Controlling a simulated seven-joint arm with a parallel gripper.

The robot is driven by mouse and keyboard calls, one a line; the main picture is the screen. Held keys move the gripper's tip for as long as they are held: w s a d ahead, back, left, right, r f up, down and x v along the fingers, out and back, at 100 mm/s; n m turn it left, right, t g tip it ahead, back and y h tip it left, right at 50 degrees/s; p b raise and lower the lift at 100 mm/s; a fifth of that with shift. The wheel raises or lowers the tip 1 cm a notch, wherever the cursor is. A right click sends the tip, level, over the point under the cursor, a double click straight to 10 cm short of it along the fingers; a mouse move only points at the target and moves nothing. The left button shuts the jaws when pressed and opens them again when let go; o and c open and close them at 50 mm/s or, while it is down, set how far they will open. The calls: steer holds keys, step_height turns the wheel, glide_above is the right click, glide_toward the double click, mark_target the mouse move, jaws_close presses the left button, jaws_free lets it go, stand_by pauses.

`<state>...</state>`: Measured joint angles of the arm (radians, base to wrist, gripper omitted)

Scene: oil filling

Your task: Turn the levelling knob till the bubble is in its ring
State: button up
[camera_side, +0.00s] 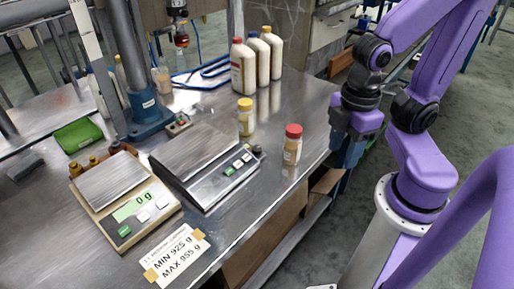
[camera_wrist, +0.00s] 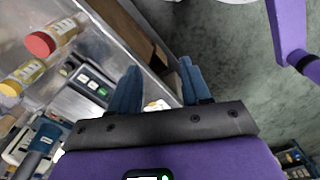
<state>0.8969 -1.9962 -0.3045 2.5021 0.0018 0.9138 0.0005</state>
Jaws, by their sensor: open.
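A small dark knob (camera_side: 258,150) sits at the right corner of the larger steel-topped balance (camera_side: 200,155), beside its green and white buttons. I take it to be the levelling knob. The balance also shows at the left of the wrist view (camera_wrist: 90,78). I cannot make out the bubble or its ring in either view. My gripper (camera_side: 346,150) hangs beyond the right edge of the bench, well to the right of the knob. Its two blue fingers show apart in the wrist view (camera_wrist: 157,85), with nothing held between them.
A red-capped jar (camera_side: 292,150) and a yellow-capped jar (camera_side: 245,120) stand between my gripper and the balance area. A smaller scale (camera_side: 115,190) reads 0 g. A label card (camera_side: 175,255) lies at the front edge. Several white bottles (camera_side: 257,60) stand behind.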

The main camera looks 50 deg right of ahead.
steer(key=shift+o, duration=0.2)
steer(key=w+a+n, duration=0.1)
steer(key=w, duration=0.6)
steer(key=shift+w+a+n, duration=0.15)
steer(key=shift+a+n, duration=0.15)
steer(key=shift+a, duration=0.05)
steer(key=n, duration=0.5)
glide_above(257, 148)
step_height(257, 148, down, 4)
step_height(257, 148, down, 18)
steer(key=shift+r, duration=0.1)
steer(key=c, duration=1)
steer(key=shift+c, duration=0.2)
